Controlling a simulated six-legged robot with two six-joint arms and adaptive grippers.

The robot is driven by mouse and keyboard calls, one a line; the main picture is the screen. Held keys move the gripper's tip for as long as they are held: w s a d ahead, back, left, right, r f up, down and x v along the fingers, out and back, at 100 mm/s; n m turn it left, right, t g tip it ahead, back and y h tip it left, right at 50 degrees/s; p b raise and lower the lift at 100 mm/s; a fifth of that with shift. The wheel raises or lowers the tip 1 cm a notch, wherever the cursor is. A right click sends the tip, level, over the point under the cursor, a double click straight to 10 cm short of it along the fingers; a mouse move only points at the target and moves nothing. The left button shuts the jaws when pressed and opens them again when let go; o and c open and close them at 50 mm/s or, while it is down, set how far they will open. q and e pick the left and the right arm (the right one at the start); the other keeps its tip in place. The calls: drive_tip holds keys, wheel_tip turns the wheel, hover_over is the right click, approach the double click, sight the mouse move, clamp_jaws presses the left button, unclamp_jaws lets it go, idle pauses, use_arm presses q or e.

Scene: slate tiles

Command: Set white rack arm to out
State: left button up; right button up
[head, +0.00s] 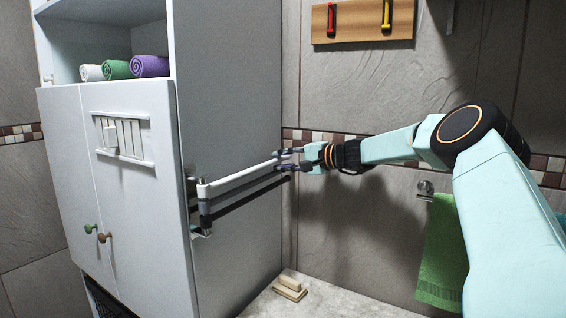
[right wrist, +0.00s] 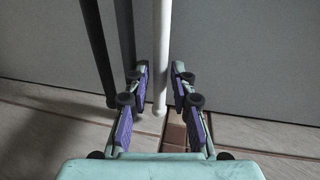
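The white rack arm (head: 238,177) is the top bar of a swing-arm rack on the side of the white cabinet. It lies folded close along the cabinet side, pointing toward the back wall. My right gripper (head: 284,160) is at its free end. In the right wrist view, the white arm (right wrist: 161,40) runs between the two open fingers, nearer the right one, with a gap on both sides. A grey arm (head: 245,189) and a black arm (head: 238,205) lie below it, also folded back. My left gripper is not in view.
The tall cabinet (head: 230,80) stands left, with rolled towels on its shelf. A green towel (head: 442,250) hangs on the back wall at right. A wooden brush (head: 290,288) lies on the floor below. A board with coloured handles (head: 340,32) is on the wall above. Space before the rack is clear.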

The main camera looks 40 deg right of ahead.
drive_tip(key=shift+s+d, duration=0.2)
drive_tip(key=shift+c, duration=0.2)
drive_tip(key=shift+a+r, duration=0.1)
clamp_jaws()
